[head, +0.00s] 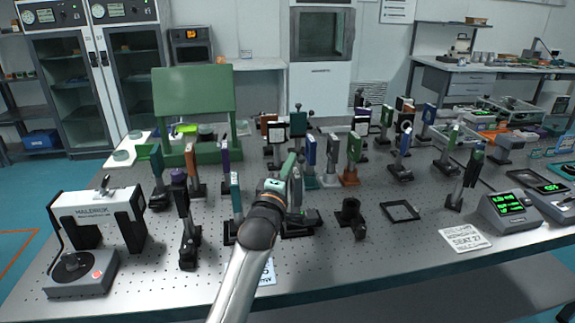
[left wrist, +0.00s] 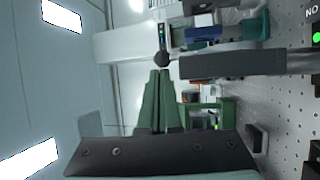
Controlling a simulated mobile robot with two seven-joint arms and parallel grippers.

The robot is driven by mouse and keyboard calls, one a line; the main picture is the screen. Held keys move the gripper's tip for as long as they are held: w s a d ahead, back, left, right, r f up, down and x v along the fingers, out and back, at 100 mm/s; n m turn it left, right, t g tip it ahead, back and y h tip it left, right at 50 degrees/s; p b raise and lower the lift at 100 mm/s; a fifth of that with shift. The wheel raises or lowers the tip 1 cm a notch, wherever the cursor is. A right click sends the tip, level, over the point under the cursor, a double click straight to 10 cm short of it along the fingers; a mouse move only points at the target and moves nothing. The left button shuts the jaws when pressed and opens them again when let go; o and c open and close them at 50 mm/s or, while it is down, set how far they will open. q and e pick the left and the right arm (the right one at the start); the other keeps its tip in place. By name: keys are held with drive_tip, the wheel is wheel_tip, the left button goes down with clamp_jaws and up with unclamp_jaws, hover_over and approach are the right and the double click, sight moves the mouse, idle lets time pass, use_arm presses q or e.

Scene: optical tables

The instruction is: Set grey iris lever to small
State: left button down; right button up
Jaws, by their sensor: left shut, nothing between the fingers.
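My left gripper (head: 290,160) is in the middle of the table in the head view, its green fingers together. In the left wrist view the shut fingers (left wrist: 160,74) point at a small dark round knob (left wrist: 162,59), close to their tips. Whether they touch it I cannot tell. The knob seems to be on the lever of a mounted optic, with a dark grey bar (left wrist: 245,65) to its right. A grey mount (head: 296,190) shows beside my gripper in the head view, partly hidden by it. The iris lever's setting cannot be read. My right gripper is not in view.
Several post-mounted optics crowd around, including a blue one (head: 310,152) and an orange-based one (head: 352,160) just behind. A black square frame (head: 400,211) and a dark low mount (head: 351,215) lie to the right.

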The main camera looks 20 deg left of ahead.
use_arm(q)
drive_tip(key=shift+s+d+f+t+b, duration=0.1)
drive_tip(key=shift+t+b, duration=0.2)
drive_tip(key=shift+b, duration=0.05)
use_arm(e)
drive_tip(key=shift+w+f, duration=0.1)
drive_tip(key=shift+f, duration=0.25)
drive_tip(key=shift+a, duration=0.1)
use_arm(q)
drive_tip(key=shift+s+d+m+t+b, duration=0.15)
drive_tip(key=shift+s+m+t+b, duration=0.2)
drive_tip(key=shift+b, duration=0.4)
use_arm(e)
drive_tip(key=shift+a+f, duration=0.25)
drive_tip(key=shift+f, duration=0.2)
use_arm(q)
drive_tip(key=shift+d+m+t+b, duration=0.1)
drive_tip(key=shift+m+t+b, duration=0.15)
drive_tip(key=shift+b, duration=0.1)
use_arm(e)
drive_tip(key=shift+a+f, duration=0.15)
use_arm(q)
drive_tip(key=shift+s, duration=0.1)
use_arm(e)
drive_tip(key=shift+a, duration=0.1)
